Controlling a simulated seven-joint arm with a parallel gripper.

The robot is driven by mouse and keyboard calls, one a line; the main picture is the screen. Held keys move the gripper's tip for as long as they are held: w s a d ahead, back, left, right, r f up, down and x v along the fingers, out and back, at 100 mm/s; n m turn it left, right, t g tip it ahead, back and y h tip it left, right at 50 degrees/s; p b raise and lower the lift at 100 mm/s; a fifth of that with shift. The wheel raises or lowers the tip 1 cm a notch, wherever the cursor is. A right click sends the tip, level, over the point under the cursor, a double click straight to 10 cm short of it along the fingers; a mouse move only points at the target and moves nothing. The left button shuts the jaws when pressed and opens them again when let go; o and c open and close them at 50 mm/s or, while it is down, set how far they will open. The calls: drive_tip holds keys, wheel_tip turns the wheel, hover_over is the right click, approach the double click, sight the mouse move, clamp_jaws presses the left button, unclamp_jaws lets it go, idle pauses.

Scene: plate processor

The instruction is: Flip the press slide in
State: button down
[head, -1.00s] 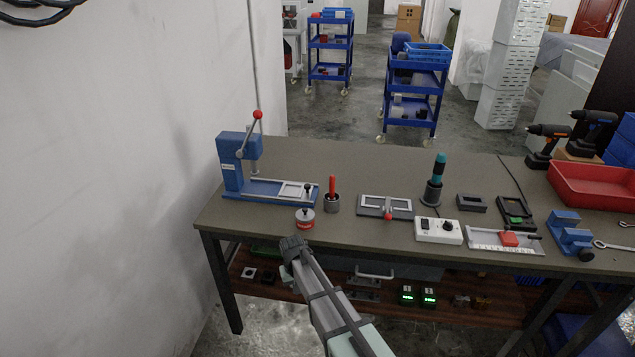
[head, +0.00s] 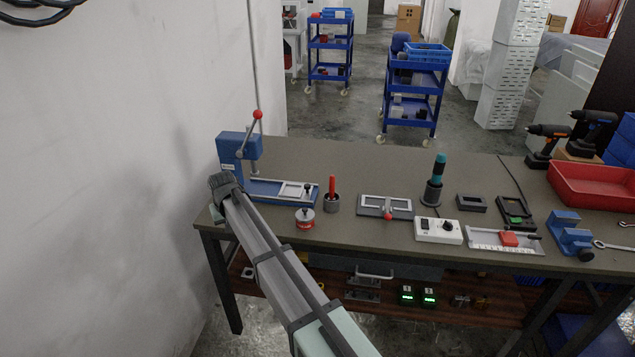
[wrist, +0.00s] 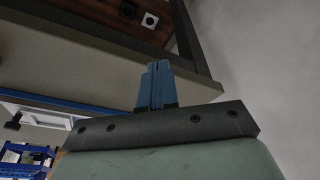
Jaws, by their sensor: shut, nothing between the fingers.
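The blue press (head: 229,158) stands at the left end of the bench, with a red-tipped lever (head: 257,115). Its pale slide frame (head: 290,184) lies on the blue-edged base to the right of the column, with a dark knob (head: 308,187) at its right end. My gripper (head: 222,182) is shut and empty, in front of the press column from the head camera; its fingertips are hard to make out there. The wrist view shows the press base's blue edge (wrist: 60,105), part of the pale frame and a dark knob at left. Contact with the press cannot be told.
Several devices continue along the bench (head: 355,160). The wall (head: 150,170) is close on the left.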

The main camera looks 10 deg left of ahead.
drive_tip(key=w+d+r+y, duration=0.2)
drive_tip(key=w+d+r, duration=0.3)
drive_tip(key=w+d, duration=0.8)
drive_tip(key=w+d+r+m+g+y, duration=0.1)
drive_tip(key=w+d+r+y, duration=0.2)
drive_tip(key=w+d, duration=1)
drive_tip(key=d+r, duration=0.3)
drive_tip(key=d, duration=0.4)
drive_tip(key=shift+w, duration=0.3)
drive_tip(key=shift+f, duration=0.15)
drive_tip(key=x, duration=1)
drive_tip(key=shift+s+a+f, duration=0.1)
drive_tip(key=shift+s+a, duration=0.2)
drive_tip(key=shift+a, duration=0.25)
drive_tip(key=shift+s+a, duration=0.25)
drive_tip(key=shift+a, duration=0.25)
drive_tip(key=shift+s+a+f, duration=0.1)
drive_tip(key=shift+s+a, duration=0.25)
drive_tip(key=shift+a, duration=0.35)
drive_tip(key=shift+a, duration=0.1)
